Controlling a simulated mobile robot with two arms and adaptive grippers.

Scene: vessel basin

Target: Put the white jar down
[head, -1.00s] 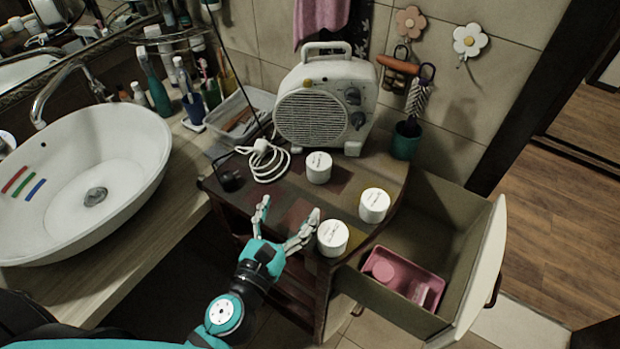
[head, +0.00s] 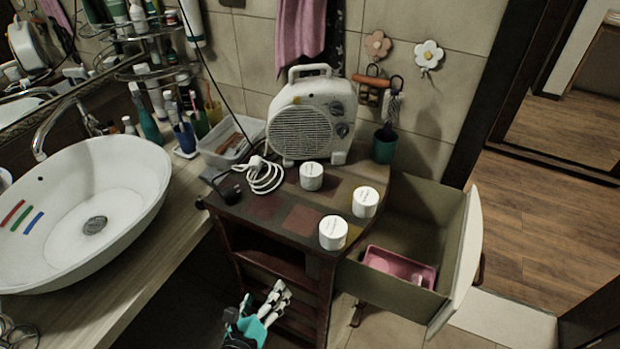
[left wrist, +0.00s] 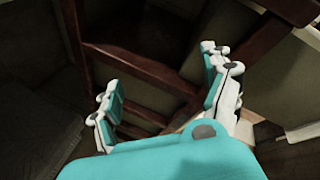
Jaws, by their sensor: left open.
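Three white jars stand upright on the small wooden cabinet's top (head: 262,207) in the head view. One jar (head: 333,233) is near the front edge, one (head: 365,202) is farther right, and one (head: 311,177) is at the back before the heater. The frames do not tell which one the task names. My left gripper (head: 262,305) is low at the cabinet's front, below the top and apart from the jars. In the left wrist view its fingers (left wrist: 162,88) are spread and empty, facing the dark wooden frame. My right gripper is not in view.
A white fan heater (head: 312,122) and a coiled white cable (head: 265,177) occupy the cabinet's back. An open drawer (head: 425,215) juts out at right, with a pink tray (head: 428,270) inside. A white basin (head: 125,180) is at left.

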